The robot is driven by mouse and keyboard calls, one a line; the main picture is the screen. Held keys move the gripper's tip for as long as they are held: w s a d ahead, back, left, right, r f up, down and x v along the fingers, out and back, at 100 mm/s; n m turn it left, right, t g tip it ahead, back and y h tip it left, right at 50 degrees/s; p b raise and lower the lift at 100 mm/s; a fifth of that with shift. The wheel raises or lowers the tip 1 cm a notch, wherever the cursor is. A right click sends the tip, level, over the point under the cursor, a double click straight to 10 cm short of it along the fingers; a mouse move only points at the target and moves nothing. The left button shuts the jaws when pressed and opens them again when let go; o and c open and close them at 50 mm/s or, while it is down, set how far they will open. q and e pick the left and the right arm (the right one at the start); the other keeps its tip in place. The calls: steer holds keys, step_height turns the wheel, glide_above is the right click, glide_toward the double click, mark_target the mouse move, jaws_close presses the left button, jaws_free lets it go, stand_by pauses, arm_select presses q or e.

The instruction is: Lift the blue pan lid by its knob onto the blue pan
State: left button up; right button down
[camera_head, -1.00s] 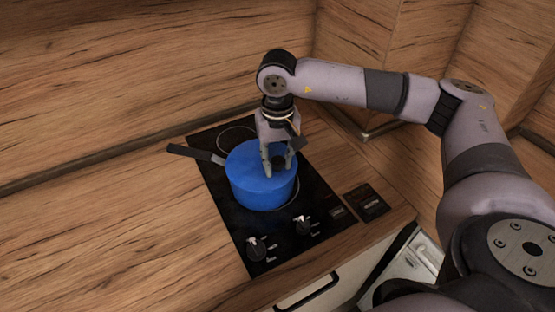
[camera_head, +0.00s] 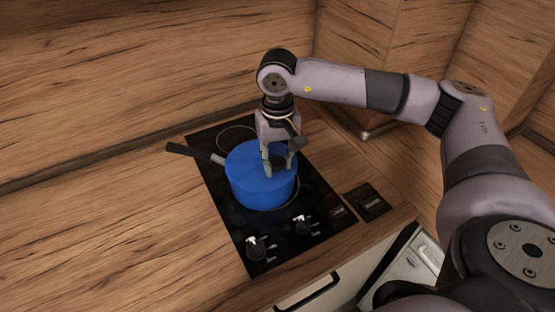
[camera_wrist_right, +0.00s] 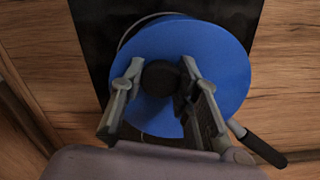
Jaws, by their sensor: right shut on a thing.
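The blue pan (camera_head: 262,192) stands on the black hob, its dark handle (camera_head: 190,151) pointing left. The blue pan lid (camera_head: 246,160) lies over the pan's top and looks level. Lid and pan are the same blue, so I cannot tell whether a small gap lies between them. My right gripper (camera_head: 278,166) points down over the lid, shut on its black knob (camera_wrist_right: 160,78). In the right wrist view the fingers (camera_wrist_right: 163,90) stand either side of the knob, and the round lid (camera_wrist_right: 220,60) hides most of the pan. My left gripper is not in view.
The black hob (camera_head: 222,208) has two knobs (camera_head: 256,248) at its front. A dark panel (camera_head: 367,203) is set in the counter to its right. The wooden counter (camera_head: 130,230) is clear on the left. Wooden splashback walls (camera_head: 150,80) rise behind and at the right.

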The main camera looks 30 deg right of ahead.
steer(key=c, duration=1.1)
jaws_free()
steer(key=shift+r+p, duration=2.05)
steer(key=shift+r, duration=2)
steer(key=shift+s+f, duration=0.1)
